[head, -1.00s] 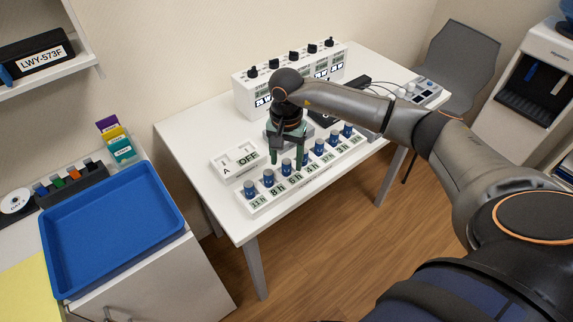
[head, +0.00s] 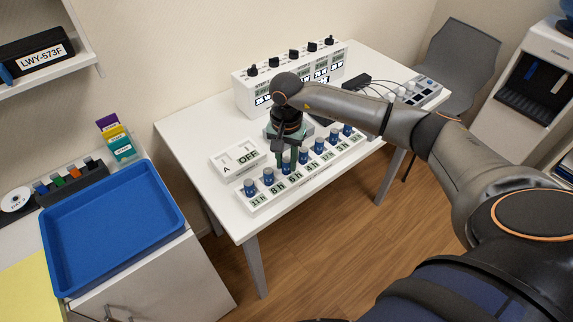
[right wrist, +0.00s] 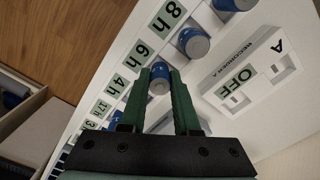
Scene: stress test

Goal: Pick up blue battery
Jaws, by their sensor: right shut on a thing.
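Several blue batteries with grey tops stand in a row in a white rack (head: 262,199) with hour labels on the table. My right gripper (head: 287,165) points down over the row and is shut on the blue battery (head: 286,168) by the "6 h" label. In the right wrist view its green fingers (right wrist: 172,95) close on both sides of this battery (right wrist: 159,78). Another blue battery (right wrist: 193,42) stands beside it by the "8 h" label. The battery looks still in the rack; whether it is lifted at all I cannot tell. My left gripper is not in view.
A white box marked A and OFF (head: 238,161) with slots lies just left of the rack. A white device with black knobs (head: 291,75) stands behind. A blue tray (head: 112,285) sits on the left cabinet. Cables and small modules are at the table's right.

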